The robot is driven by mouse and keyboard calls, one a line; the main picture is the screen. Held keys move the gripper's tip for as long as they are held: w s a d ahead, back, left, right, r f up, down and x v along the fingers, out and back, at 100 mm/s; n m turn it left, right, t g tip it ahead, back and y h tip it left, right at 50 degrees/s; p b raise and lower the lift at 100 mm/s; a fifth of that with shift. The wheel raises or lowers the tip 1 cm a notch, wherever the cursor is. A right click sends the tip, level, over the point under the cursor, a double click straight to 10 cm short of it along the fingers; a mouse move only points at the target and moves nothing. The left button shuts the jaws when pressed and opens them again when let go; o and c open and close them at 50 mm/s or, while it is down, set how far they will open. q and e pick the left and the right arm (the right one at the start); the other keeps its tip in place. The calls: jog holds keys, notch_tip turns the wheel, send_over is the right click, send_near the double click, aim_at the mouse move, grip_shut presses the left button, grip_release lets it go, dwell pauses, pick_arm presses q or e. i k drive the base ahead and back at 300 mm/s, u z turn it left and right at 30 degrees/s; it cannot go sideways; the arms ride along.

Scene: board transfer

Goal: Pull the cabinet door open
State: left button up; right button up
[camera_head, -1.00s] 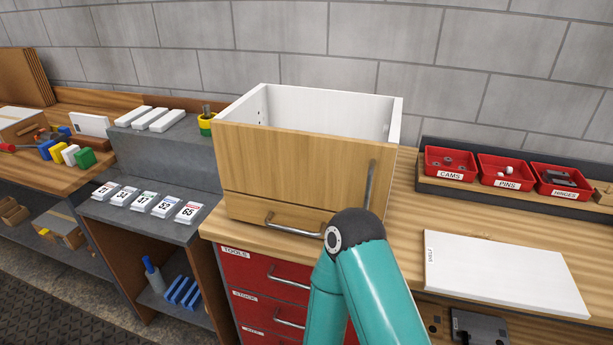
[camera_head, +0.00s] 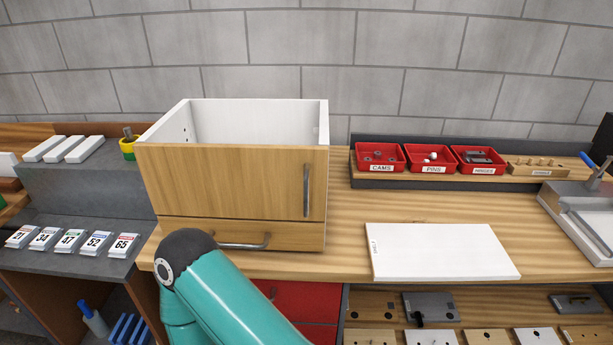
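The cabinet (camera_head: 322,125) stands on the wooden workbench, open at the top with white inner walls. Its wooden door (camera_head: 230,180) is closed and has an upright metal handle (camera_head: 306,190) near its right edge. Below the door is a wooden drawer front (camera_head: 290,237) with a horizontal metal handle (camera_head: 243,245). A teal arm link of mine with a dark joint is in front of the cabinet's lower left. Neither of my grippers is visible, and nothing is seen touching the door handle.
A white shelf board (camera_head: 440,251) lies on the bench right of the cabinet. Red bins of cams (camera_head: 380,157), pins (camera_head: 431,158) and hinges (camera_head: 479,160) stand behind it. Numbered card stacks (camera_head: 72,242) lie on the grey stand at left. Bench between cabinet and board is clear.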

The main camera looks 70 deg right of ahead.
aim_at(229, 181)
jog(key=z, duration=0.4)
jog(key=k, duration=0.7)
jog(key=z, duration=0.9)
jog(key=i, duration=0.5)
